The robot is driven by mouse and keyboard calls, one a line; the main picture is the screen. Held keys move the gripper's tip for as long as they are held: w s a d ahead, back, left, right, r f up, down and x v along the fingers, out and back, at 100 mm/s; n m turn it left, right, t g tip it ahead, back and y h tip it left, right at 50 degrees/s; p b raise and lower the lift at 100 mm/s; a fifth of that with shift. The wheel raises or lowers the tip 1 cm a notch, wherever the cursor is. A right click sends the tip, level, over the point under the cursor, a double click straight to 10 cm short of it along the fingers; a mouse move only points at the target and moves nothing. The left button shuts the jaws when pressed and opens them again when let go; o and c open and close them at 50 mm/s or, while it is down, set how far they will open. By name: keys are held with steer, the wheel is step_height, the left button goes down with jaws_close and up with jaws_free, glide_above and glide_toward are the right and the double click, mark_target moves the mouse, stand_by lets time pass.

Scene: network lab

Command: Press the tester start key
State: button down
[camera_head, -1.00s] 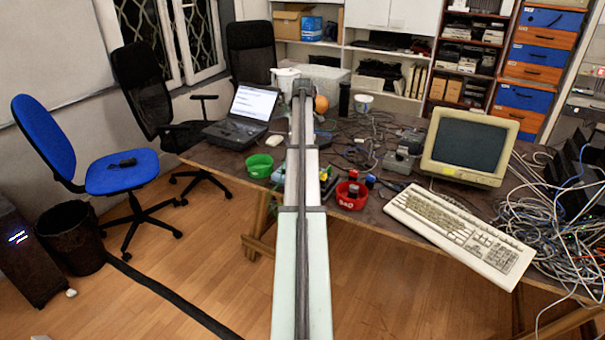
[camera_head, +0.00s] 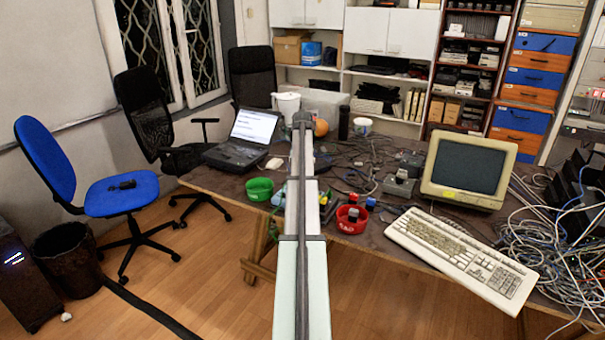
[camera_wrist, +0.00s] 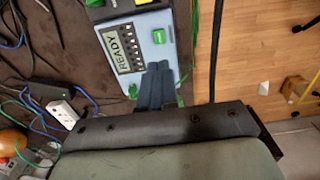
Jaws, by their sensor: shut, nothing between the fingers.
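The tester is a light blue box (camera_wrist: 174,22) at the top of the wrist view, with its grey display (camera_wrist: 122,48) reading READY. A row of small dark marks runs beside the display. A raised green key (camera_wrist: 158,36) sits on the tester's face. My gripper (camera_wrist: 159,66) is shut and empty, its dark fingertips over the tester's near part, just below the green key in the picture. I cannot tell whether the fingertips touch the tester. In the head view my own arm hides the gripper and much of the tester.
Cables and a white power strip (camera_wrist: 62,112) lie left of the tester. A green bowl (camera_head: 259,189) and a red bowl (camera_head: 351,227) stand either side of my arm.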

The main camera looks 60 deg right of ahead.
step_height(320, 180, down, 11)
stand_by(0.4)
steer(key=shift+f, duration=0.45)
steer(key=shift+a+f, duration=0.1)
steer(key=shift+f, duration=0.35)
step_height(320, 180, up, 15)
stand_by(0.6)
stand_by(0.5)
